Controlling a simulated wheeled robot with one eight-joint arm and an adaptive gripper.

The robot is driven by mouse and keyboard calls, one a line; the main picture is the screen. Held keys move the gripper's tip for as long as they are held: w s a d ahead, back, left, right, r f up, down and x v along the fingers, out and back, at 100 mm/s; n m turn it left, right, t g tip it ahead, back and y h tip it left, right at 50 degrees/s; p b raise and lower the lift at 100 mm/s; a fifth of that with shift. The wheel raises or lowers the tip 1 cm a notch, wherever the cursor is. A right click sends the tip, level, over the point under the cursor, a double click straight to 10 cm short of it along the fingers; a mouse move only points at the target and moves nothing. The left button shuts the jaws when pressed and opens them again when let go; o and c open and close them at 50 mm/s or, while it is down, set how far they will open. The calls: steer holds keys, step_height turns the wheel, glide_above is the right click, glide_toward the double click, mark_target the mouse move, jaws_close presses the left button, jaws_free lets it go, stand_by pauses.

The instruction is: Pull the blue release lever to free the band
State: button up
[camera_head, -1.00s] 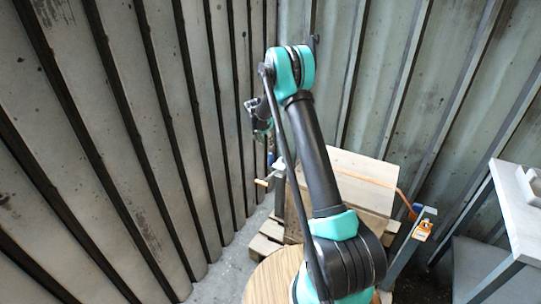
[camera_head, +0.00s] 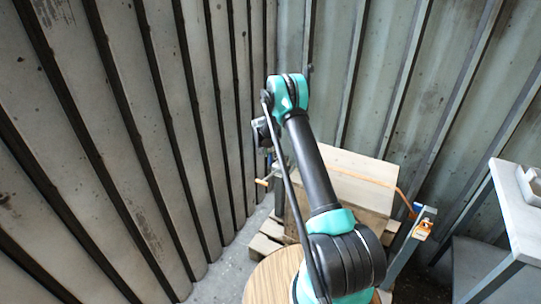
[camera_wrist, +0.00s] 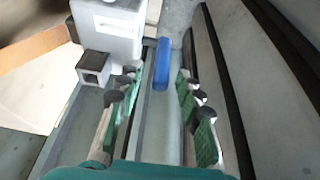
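The blue release lever (camera_wrist: 162,63) shows in the wrist view as a rounded blue bar, lying lengthwise above a grey metal rail. My gripper (camera_wrist: 156,82) is open, with green-padded fingers on either side; the lever's near end lies between the fingertips, with gaps on both sides. I cannot tell the height between them. The orange band (camera_wrist: 38,48) crosses the upper left of the wrist view. In the head view the band (camera_head: 385,184) runs over a pale crate (camera_head: 352,170). There my gripper (camera_head: 266,140) is small and partly hidden by my arm, left of the crate.
A pale grey block (camera_wrist: 108,28) with a square tube end stands close left of the fingers. A wooden pallet (camera_head: 266,245) lies under the crate. A post with an orange fitting (camera_head: 422,230) stands right of it. A grey bench (camera_head: 520,215) is at far right; corrugated walls close in.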

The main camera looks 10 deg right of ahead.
mark_target(270, 159)
jaws_close()
steer(key=shift+s+a, duration=0.1)
stand_by(0.4)
steer(key=shift+s+a+f+t+h, duration=0.1)
steer(key=shift+s+a+t+h, duration=0.4)
steer(key=shift+t+h, duration=0.3)
steer(key=shift+s+a+f+t+h, duration=0.25)
steer(key=shift+s+t+h, duration=0.2)
steer(key=shift+t, duration=0.35)
steer(key=shift+s+a+f+t+h, duration=0.15)
steer(key=shift+s+t+h, duration=0.25)
steer(key=shift+t, duration=0.4)
jaws_free()
